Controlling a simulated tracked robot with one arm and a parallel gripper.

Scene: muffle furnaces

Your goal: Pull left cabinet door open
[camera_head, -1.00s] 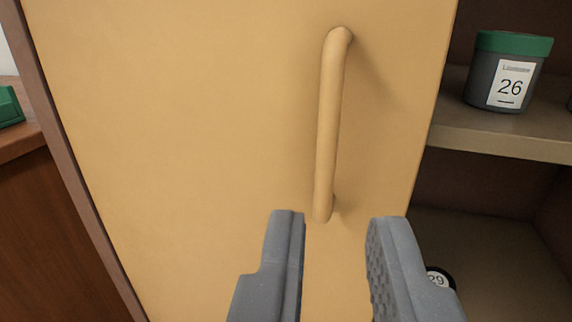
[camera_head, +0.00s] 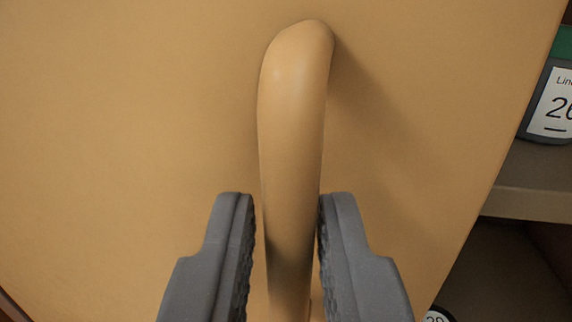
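The left cabinet door (camera_head: 130,130) is a plain yellow-tan panel that fills most of the view. Its handle (camera_head: 295,95) is a thick upright bar of the same colour, curving into the door at the top. The handle's lower part runs down between my gripper's fingers. My gripper (camera_head: 286,198) is open, with one grey finger on each side of the bar. A narrow gap shows between the left finger and the bar. The right finger is very close to the bar, and I cannot tell whether it touches.
Right of the door's edge is an open shelf (camera_head: 530,202). A grey jar (camera_head: 548,105) with a green lid and a white label stands on it, partly cut off. Another labelled jar (camera_head: 437,317) shows at the bottom, mostly hidden.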

